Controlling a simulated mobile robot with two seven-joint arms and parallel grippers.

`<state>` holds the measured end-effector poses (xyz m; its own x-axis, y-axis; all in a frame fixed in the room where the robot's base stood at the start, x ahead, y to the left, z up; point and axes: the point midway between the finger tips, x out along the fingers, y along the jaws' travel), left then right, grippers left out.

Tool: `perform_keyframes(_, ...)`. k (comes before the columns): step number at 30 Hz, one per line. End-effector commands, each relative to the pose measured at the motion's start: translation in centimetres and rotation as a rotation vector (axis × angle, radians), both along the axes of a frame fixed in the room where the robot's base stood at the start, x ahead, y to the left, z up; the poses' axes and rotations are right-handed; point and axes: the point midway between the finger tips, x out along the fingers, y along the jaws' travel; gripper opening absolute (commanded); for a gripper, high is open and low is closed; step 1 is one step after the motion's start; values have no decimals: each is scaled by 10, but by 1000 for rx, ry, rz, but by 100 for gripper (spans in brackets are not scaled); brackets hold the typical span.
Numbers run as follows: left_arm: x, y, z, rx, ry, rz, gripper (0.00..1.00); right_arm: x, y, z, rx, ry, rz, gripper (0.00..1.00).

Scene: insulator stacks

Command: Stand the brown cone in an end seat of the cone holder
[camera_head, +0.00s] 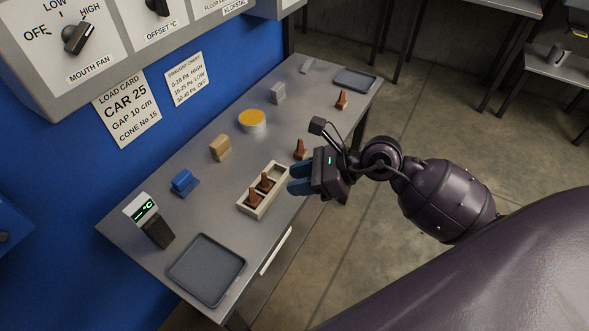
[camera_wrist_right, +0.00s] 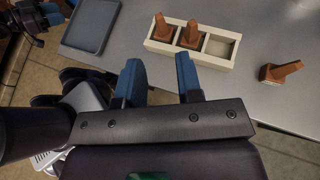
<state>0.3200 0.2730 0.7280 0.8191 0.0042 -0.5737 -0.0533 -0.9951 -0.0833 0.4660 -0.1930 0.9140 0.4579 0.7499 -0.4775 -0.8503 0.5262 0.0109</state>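The cream cone holder (camera_head: 274,198) lies near the table's front edge. It also shows in the right wrist view (camera_wrist_right: 214,64). Brown cones stand in one end seat (camera_wrist_right: 161,28) and the middle seat (camera_wrist_right: 190,35); the other end seat (camera_wrist_right: 218,46) is empty. A loose brown cone (camera_head: 300,148) stands on the table beyond that empty end, and shows at the right of the wrist view (camera_wrist_right: 280,71). My right gripper (camera_head: 291,180) is open and empty beside the holder, its blue fingers (camera_wrist_right: 158,62) apart.
Another brown cone (camera_head: 341,100) stands near the far right. A grey tray (camera_head: 207,268) lies at the near end, another tray (camera_head: 355,80) at the far end. A yellow-topped tin (camera_head: 252,121), tan block (camera_head: 220,148), blue block (camera_head: 183,182) and meter (camera_head: 150,220) stand toward the back.

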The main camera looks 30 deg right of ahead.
Motion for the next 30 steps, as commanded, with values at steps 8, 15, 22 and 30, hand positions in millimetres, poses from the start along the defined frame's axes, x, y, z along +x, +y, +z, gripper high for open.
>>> perform_keyframes(8,1,0,1,0,-2,0,43,-5,3,1,71,30,-20,33)
perform_keyframes(15,2,0,1,0,-3,0,43,-19,15,11,592,258,-208,33)
perform_keyframes(22,2,0,1,1,-3,-1,43,-23,-10,8,1198,561,-518,33)
perform_keyframes(30,1,0,1,1,-3,-1,43,-42,-62,-49,1865,939,-974,33)
